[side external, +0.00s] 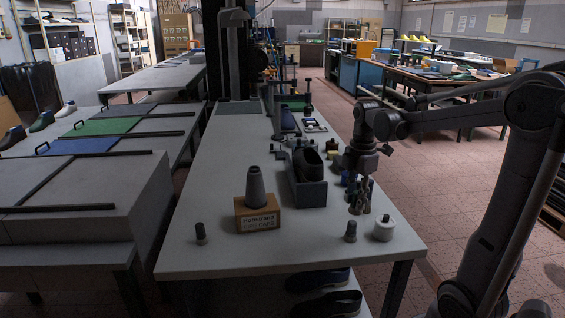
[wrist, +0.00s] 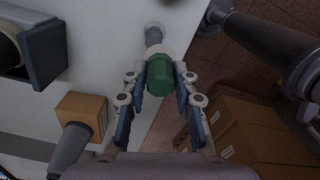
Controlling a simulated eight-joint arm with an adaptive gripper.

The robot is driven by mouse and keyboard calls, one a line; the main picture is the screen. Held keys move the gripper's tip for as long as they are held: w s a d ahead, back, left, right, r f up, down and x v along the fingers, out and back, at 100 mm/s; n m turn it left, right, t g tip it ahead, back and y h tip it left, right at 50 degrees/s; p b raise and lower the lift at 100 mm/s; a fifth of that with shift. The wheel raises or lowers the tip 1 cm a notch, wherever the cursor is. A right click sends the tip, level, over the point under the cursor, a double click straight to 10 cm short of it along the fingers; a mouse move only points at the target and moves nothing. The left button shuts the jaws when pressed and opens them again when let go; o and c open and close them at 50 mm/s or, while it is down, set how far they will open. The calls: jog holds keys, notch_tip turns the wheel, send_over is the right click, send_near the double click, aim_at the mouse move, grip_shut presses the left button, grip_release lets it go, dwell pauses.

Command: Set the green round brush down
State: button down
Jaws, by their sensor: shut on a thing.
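The green round brush (wrist: 160,74) is between the fingertips of my gripper (wrist: 158,82) in the wrist view. My gripper is shut on it, with one blue-padded finger on each side. In the side view my gripper (side external: 360,198) hangs low over the right edge of the light grey table (side external: 225,255). I cannot make out the brush clearly there. In the wrist view I cannot tell whether its underside touches anything.
A white round container (side external: 384,229) and a dark peg (side external: 351,232) stand close by at the table's right edge. The front middle is clear.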

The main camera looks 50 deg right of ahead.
jog(key=w+a+f+m, duration=0.2)
jog(key=w+a+m, duration=0.2)
jog(key=a, duration=0.3)
jog(key=w+a+f+m, duration=0.3)
jog(key=w+a+m, duration=0.1)
jog(key=a, duration=0.3)
jog(key=w+a+f+m, duration=0.2)
jog(key=w+a+m, duration=0.2)
jog(key=a, duration=0.3)
jog(key=shift+w+f, duration=0.35)
jog(key=shift+w, duration=0.15)
jog(key=shift+d, duration=0.15)
jog(key=s+d+r+n, duration=0.2)
jog(key=s+d+n, duration=0.2)
jog(key=d, duration=0.3)
jog(key=s+d+r+n, duration=0.3)
jog(key=s+d+n, duration=0.1)
jog(key=d, duration=0.3)
jog(key=s+d+r+n, duration=0.3)
jog(key=s+d+n, duration=0.1)
jog(key=d, duration=0.3)
jog(key=shift+s, duration=0.8)
jog(key=shift+s+d+r+n, duration=0.1)
jog(key=shift+s+d+n, duration=0.3)
jog(key=shift+s+n, duration=0.15)
jog(key=shift+w, duration=0.1)
